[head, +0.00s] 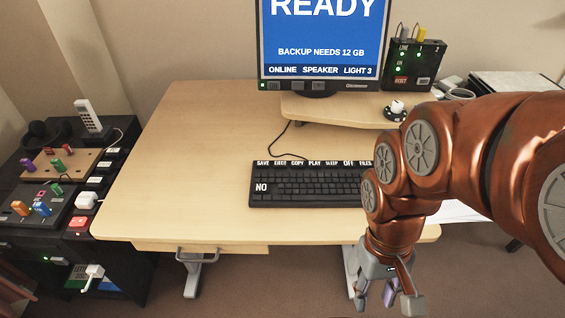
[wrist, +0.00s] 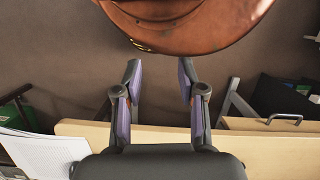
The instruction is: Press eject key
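The black keyboard (head: 300,190) lies on the wooden desk, its right part hidden behind my arm. A strip of white labels runs along its back edge, reading SAVE, EJECT, COPY, PLAY, SLEEP, OFF, FILES. The EJECT label (head: 280,163) is second from the left. My gripper (head: 388,298) hangs in front of the desk's front edge, to the right of and nearer than the keyboard. In the wrist view my gripper (wrist: 160,70) has its two fingers apart with nothing between them. The keyboard is not in the wrist view.
The monitor (head: 320,45) reads READY and BACKUP NEEDS 12 GB. A black box with green lights (head: 413,65) stands right of it. A low riser (head: 335,108) is behind the keyboard. The desk's left part (head: 190,160) is clear. Papers (wrist: 40,150) lie at the desk edge.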

